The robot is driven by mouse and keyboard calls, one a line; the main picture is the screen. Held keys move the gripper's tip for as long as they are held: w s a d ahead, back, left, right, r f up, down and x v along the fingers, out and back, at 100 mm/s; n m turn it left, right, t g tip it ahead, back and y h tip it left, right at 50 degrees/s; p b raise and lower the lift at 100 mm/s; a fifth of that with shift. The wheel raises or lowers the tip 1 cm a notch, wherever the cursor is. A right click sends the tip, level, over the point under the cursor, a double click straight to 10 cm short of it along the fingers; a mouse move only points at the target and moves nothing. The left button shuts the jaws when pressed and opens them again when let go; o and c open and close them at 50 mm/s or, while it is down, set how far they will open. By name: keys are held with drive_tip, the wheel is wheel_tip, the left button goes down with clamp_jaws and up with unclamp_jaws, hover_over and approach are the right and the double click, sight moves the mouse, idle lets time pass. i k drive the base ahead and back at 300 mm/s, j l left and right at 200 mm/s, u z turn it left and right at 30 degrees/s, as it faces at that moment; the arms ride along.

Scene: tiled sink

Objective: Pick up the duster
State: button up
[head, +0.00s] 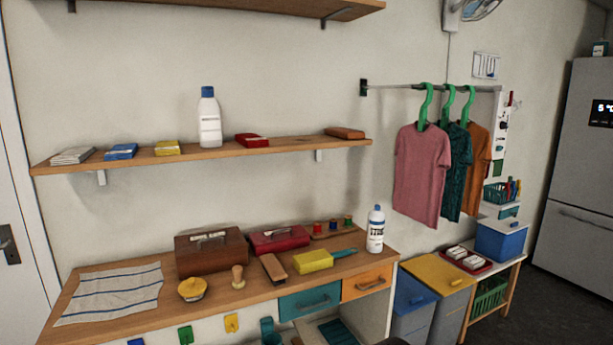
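A yellow block-shaped head (313,261) with a teal handle (344,252) lies on the wooden counter, right of centre; it looks most like the duster, though I cannot be sure. A brown wooden brush (273,268) lies just to its left. A small upright wooden-handled tool (238,277) and a round yellow item (192,289) stand farther left on the counter.
Behind these are a brown box (211,252) and a red case (279,240). A white bottle (376,229) stands at the counter's right end. A striped cloth (110,293) covers the left end. A shelf (290,145) runs above, and shirts (422,175) hang at right.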

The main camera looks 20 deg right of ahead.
sight(308, 262)
drive_tip(key=i+l, duration=0.65)
drive_tip(key=l, duration=0.15)
drive_tip(key=i+l, duration=0.65)
drive_tip(key=l, duration=0.15)
